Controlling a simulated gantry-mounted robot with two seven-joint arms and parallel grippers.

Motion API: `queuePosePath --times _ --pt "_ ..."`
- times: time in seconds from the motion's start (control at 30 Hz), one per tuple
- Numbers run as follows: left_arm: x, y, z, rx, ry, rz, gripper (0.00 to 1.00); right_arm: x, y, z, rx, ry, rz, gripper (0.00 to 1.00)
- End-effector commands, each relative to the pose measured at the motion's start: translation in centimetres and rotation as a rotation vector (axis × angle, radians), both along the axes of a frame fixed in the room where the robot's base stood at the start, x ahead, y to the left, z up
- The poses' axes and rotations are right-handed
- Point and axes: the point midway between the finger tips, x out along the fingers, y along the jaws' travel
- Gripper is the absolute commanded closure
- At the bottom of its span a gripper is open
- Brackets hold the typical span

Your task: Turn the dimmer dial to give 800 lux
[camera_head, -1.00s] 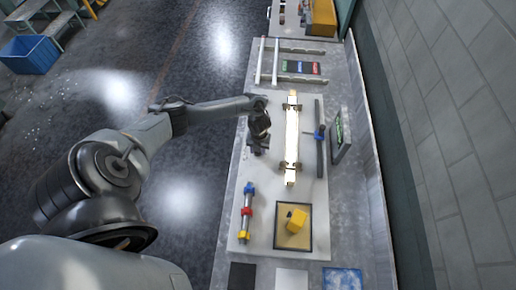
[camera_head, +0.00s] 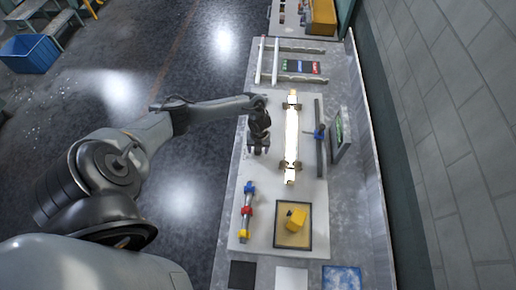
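A glowing tube (camera_head: 291,140) lies in dark holders on the light board, brightly lit. A small panel with a green display (camera_head: 339,133) stands to its right; its reading is too small to make out. My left gripper (camera_head: 258,151) points down over the board, left of the tube and apart from it. Its fingers are too small to tell open from shut. I cannot clearly make out the dimmer dial; it may be hidden under my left gripper. My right gripper is not in view.
A rod with blue, red and yellow parts (camera_head: 246,212) lies on the near left of the board (camera_head: 269,185). A yellow block (camera_head: 296,220) sits on a framed pad. A dark rail (camera_head: 319,150) with a blue piece stands right of the tube. A wall bounds the right.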

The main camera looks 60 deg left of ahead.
Motion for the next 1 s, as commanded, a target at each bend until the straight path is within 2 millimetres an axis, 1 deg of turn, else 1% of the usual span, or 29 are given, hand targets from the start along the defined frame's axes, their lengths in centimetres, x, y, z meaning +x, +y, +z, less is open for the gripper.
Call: queuePosePath --times 0.23,0.37,0.47,0.8,0.9,1.0 --pt "0.0 0.0 0.1 0.000 0.000 0.000 0.37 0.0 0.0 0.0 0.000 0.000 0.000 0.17" --pt "0.1 0.0 0.9 0.000 -0.001 -0.002 0.37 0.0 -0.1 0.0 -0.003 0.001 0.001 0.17" --pt "0.1 0.0 2.1 0.001 -0.003 -0.003 0.37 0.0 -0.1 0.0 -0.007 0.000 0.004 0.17" --pt "0.2 0.0 7.8 0.002 -0.002 -0.002 0.37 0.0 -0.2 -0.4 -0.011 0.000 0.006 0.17" --pt "0.3 0.0 9.2 0.002 -0.003 -0.001 0.37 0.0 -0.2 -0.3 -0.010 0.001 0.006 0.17" --pt "0.2 -0.1 10.1 0.002 -0.001 -0.001 0.37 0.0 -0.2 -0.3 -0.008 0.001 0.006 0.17"
